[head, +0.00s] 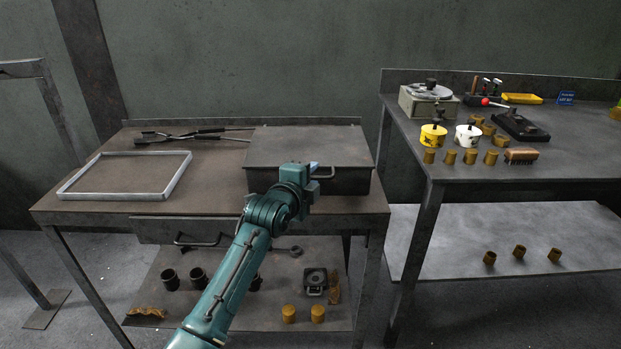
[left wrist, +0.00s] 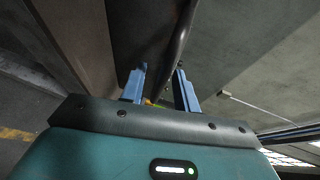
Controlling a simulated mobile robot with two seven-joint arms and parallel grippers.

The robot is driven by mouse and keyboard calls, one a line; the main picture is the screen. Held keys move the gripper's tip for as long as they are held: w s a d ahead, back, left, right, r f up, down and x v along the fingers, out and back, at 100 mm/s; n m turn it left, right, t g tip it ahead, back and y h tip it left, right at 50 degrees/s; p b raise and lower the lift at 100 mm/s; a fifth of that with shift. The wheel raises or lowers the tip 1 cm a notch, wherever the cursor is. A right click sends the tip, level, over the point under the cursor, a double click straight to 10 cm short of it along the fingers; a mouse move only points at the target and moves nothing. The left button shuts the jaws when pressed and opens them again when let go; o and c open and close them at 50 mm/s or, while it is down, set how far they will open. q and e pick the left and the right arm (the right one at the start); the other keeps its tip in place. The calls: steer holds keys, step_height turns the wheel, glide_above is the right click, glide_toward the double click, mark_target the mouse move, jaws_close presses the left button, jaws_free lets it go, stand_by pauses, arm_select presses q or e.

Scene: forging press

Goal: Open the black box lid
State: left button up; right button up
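The black box (head: 345,182) stands on the right part of the brown table. Its flat dark lid (head: 309,145) lies shut on top. A dark bar handle (head: 327,173) sticks out from the box front. My left gripper (head: 313,169) is at the box front beside this handle; my own wrist hides part of it. In the left wrist view my blue fingers (left wrist: 160,70) are apart, and a dark rounded bar (left wrist: 181,35) runs down toward the gap between them, close to the right finger. I cannot tell whether it touches. My right gripper is in neither view.
A metal frame (head: 72,190) and long tongs (head: 165,138) lie on the table (head: 215,170) left of the box. A drawer (head: 160,230) is below the tabletop. A second bench (head: 560,145) with cups and tools stands at right.

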arm_select(q)
jaws_close()
stand_by(0.4)
steer(key=shift+r, duration=0.1)
